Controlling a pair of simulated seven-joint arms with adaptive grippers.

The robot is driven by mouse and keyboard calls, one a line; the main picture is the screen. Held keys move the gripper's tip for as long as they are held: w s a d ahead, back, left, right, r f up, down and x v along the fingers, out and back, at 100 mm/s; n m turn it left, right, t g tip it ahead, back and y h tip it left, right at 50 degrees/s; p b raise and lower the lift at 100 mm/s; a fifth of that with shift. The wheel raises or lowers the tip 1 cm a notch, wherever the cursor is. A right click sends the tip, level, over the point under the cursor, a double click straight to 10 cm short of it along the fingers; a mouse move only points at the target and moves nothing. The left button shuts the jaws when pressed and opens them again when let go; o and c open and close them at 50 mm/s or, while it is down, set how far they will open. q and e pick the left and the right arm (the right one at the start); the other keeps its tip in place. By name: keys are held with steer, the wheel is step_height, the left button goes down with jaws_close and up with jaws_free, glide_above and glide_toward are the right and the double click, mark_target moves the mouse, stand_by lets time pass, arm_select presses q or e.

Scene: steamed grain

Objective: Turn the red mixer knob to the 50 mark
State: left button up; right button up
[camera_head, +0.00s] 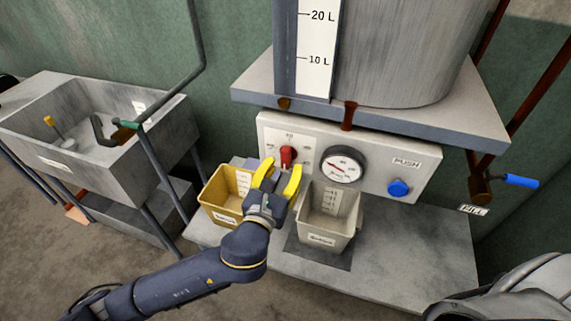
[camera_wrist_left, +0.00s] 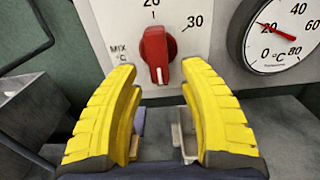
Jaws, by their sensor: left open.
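The red mixer knob (camera_head: 287,155) sits on the light control panel (camera_head: 375,162), left of the round gauge (camera_head: 343,166). In the left wrist view the knob (camera_wrist_left: 155,53) is upright between the yellow fingers, with a short white line at its lower end. The marks 20 and 30 show above and right of it, and "MIX °C" at its left. No 50 mark is readable on the knob's dial. My left gripper (camera_head: 281,168) is open in front of the knob, with a finger on either side and nothing clearly held. My right gripper is not in view.
A yellow bin (camera_head: 225,193) and a beige bin (camera_head: 329,215) stand below the panel. A blue button (camera_head: 398,188) is at the panel's right, under "PUSH". A blue-handled valve (camera_head: 521,181) is farther right. A concrete sink (camera_head: 95,130) stands at left. The gauge needle is near 20.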

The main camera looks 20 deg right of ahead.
arm_select(q)
steer(key=v, duration=1)
steer(key=shift+w, duration=0.1)
